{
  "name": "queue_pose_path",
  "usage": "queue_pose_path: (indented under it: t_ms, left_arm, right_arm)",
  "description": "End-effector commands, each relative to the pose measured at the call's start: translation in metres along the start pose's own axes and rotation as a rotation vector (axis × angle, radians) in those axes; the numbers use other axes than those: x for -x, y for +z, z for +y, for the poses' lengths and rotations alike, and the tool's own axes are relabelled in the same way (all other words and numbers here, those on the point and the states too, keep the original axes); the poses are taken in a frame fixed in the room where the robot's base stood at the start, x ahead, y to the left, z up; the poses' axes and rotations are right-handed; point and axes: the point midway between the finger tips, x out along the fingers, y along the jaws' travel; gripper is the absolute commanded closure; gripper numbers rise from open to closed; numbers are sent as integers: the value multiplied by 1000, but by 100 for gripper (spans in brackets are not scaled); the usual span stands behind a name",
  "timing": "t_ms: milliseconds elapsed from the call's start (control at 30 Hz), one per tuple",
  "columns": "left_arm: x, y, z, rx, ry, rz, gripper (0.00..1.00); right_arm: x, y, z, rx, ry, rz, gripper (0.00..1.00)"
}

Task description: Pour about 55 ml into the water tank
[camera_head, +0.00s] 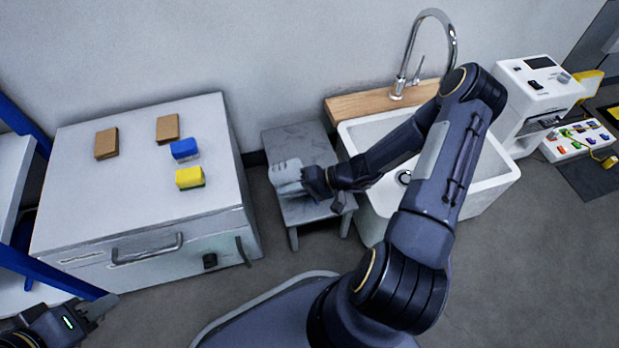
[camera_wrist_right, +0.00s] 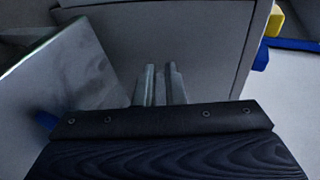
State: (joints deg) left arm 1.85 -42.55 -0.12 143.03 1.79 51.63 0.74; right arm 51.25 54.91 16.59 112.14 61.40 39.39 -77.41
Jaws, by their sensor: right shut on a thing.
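My right gripper (camera_head: 302,180) is over the small grey stool between the cabinet and the sink. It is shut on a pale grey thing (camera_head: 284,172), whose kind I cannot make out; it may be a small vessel. In the right wrist view the two fingers of my right gripper (camera_wrist_right: 164,84) stand close together, and the held thing is not clear there. I cannot tell whether it touches the stool. My left gripper (camera_head: 98,308) is at the lower left, away from everything; its opening is unclear. I cannot make out a water tank for certain.
A grey stool (camera_head: 308,143) stands beside a white cabinet (camera_head: 90,200) bearing a blue sponge (camera_head: 184,149), a yellow sponge (camera_head: 189,178) and two brown blocks. A white sink (camera_head: 490,172) with a tap (camera_head: 452,45) and a white machine (camera_head: 522,75) are to the right.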

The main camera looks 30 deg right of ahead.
Motion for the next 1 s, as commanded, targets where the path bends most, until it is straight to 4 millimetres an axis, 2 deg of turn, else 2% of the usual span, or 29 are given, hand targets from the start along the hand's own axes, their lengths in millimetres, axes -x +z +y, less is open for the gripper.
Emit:
queue_pose_path:
  t_ms: [1000]
  left_arm:
    - [2,-1,1,0,0,0,64]
  right_arm:
    - [8,0,-11,1,-95,2,100]
